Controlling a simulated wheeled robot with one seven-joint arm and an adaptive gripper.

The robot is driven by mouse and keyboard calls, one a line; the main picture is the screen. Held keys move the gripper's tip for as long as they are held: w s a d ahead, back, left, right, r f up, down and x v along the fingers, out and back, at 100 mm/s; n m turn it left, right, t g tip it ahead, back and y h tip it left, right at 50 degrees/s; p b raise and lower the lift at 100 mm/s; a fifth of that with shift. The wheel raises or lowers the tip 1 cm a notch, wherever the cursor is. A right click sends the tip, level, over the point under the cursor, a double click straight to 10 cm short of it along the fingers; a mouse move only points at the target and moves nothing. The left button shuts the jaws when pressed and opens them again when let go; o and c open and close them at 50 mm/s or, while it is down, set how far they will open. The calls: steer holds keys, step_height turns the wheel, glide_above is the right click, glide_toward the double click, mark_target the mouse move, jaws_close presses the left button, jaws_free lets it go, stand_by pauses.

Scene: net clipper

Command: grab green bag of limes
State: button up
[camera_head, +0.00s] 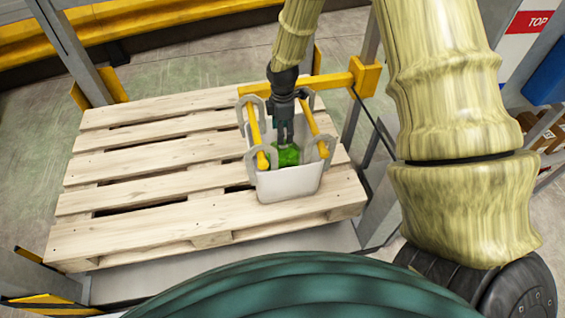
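The green bag of limes (287,155) lies inside a light grey bin with yellow handles (290,187). Only part of the bag shows, in the front half of the bin. My gripper (285,143) points down into the bin from above, with its dark fingers at the top of the green bag. The fingers look close together. I cannot tell whether they hold the bag or only touch it, as the tips are small and partly hidden by the bag and bin.
The bin stands on the right part of a wooden pallet (150,165), whose left part is bare. A yellow beam (340,80) and grey metal posts stand close behind and right of the bin.

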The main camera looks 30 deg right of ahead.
mark_target(289, 154)
steer(key=shift+f, duration=2.7)
jaws_close()
